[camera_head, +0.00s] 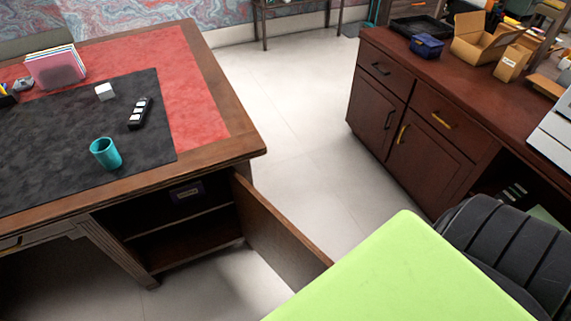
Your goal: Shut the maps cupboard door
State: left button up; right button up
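One cupboard door (280,230) stands wide open at the right end of the wooden desk, swung out toward the lower right. I cannot read a label on it, but it is the only open door in view. The open cupboard (187,243) has a shelf, and a dark box with a label (187,192) stands inside on the upper level. The door's lower far end is close to a lime-green surface at the bottom. Neither of my grippers is in view.
The lime-green flat surface (410,275) and a black ribbed seat-like shape (510,250) fill the lower right. The desk top holds a teal cup (105,153) and a black remote-like object (139,112). A dark red cabinet (430,150) stands right. Pale floor (290,110) between is clear.

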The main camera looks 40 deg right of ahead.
aim_at(295, 259)
jog(key=l+u, duration=0.15)
jog(key=l, duration=0.3)
jog(key=k+l+u, duration=0.2)
jog(key=l, duration=0.25)
jog(key=l+u, duration=0.15)
jog(key=l, duration=0.3)
jog(key=k+l+u, duration=0.2)
jog(key=l, duration=0.25)
jog(key=l+u, duration=0.15)
jog(key=l, duration=0.3)
jog(key=k+l+u, duration=0.2)
jog(key=l, duration=0.2)
